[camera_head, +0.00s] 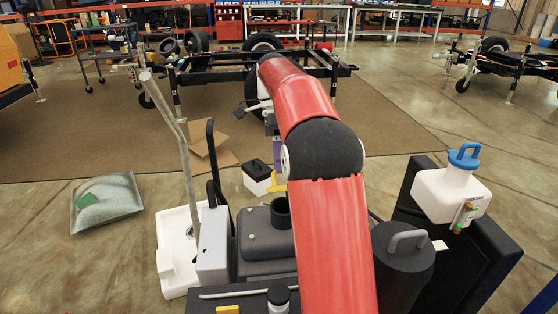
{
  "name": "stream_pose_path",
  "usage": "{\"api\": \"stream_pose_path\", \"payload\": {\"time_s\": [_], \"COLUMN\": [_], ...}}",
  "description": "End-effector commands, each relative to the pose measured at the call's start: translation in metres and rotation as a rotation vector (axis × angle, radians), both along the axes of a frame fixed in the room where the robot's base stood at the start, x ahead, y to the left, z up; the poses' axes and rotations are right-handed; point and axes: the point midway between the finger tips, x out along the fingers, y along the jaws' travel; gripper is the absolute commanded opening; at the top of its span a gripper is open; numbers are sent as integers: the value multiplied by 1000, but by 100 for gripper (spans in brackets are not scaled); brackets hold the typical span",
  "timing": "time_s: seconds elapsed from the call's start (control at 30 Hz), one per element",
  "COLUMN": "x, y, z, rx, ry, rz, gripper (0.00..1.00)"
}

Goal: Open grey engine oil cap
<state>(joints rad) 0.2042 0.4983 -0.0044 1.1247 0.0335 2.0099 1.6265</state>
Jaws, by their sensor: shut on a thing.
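My gripper (277,150) hangs beyond my red arm, left of its black joint, and is partly hidden by it. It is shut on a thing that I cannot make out. A yellow piece (275,188) shows just below it; I cannot tell whether they touch. Below stands the dark engine block (262,240) with a round black neck (282,214) on top. Right of my arm stands a dark cylinder (402,272) with a grey looped handle (406,240). I cannot tell for sure which part is the grey engine oil cap.
A white canister (440,195) with a blue cap (463,156) stands at the right. A trailer frame (215,73) stands behind.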

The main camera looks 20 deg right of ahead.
Motion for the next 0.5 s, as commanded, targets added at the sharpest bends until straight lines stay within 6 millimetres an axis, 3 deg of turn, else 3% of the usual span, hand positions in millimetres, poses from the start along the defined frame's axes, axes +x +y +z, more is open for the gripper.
{"api": "stream_pose_path", "payload": {"time_s": [0.27,0.3,0.43,0.5], "x": [0,0,0,0], "y": [0,0,0,0], "z": [0,0,0,0], "rx": [1,1,1,1], "ry": [3,3,2,2], "rz": [0,0,0,0], "gripper": [0,12,29,32]}}
